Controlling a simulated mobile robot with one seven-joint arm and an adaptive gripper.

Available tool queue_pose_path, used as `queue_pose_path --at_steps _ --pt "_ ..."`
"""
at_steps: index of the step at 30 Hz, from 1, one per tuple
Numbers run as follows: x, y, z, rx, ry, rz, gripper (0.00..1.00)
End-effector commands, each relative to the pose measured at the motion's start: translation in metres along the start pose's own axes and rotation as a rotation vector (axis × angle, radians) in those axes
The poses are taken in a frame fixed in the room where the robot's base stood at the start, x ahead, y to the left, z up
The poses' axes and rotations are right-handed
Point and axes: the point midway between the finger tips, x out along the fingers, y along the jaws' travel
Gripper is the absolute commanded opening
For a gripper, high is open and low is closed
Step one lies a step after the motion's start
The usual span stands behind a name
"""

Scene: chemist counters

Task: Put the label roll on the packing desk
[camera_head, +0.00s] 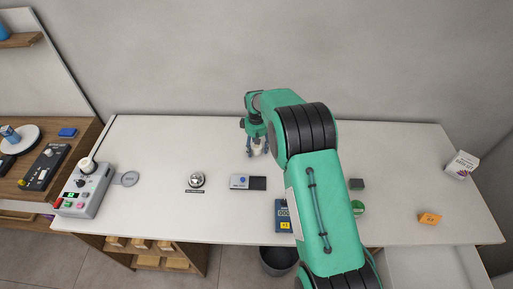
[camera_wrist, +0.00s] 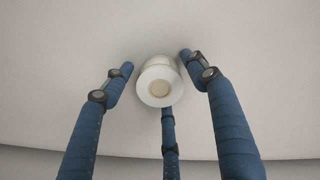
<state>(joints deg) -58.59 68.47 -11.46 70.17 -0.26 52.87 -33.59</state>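The label roll (camera_wrist: 160,84) is a small white roll with a tan core, on the white counter top in the wrist view. In the head view a small pale roll (camera_head: 257,149) shows between the fingers. My gripper (camera_wrist: 158,80) has three blue fingers, spread open around the roll. Gaps show between the roll and the left and right fingers. The third finger ends just below the roll, and I cannot tell if it touches. I cannot tell which surface here is the packing desk.
The white counter (camera_head: 150,150) holds a bell (camera_head: 196,180), a card terminal (camera_head: 247,182), a dark blue box (camera_head: 283,215), an orange box (camera_head: 429,218) and a white carton (camera_head: 461,165). A grey device (camera_head: 84,190) stands at left, beside a wooden counter (camera_head: 60,180). A bin (camera_head: 277,262) is on the floor.

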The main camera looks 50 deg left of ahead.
Motion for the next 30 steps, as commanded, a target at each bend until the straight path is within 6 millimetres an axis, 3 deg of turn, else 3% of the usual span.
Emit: queue_pose_path --at_steps 11,17,30 --pt "-0.003 0.0 0.0 0.0 0.001 0.001 0.61" --pt "-0.014 0.001 -0.001 0.0 0.002 0.001 0.61" --pt "-0.077 0.001 -0.001 0.0 0.003 0.002 0.61"
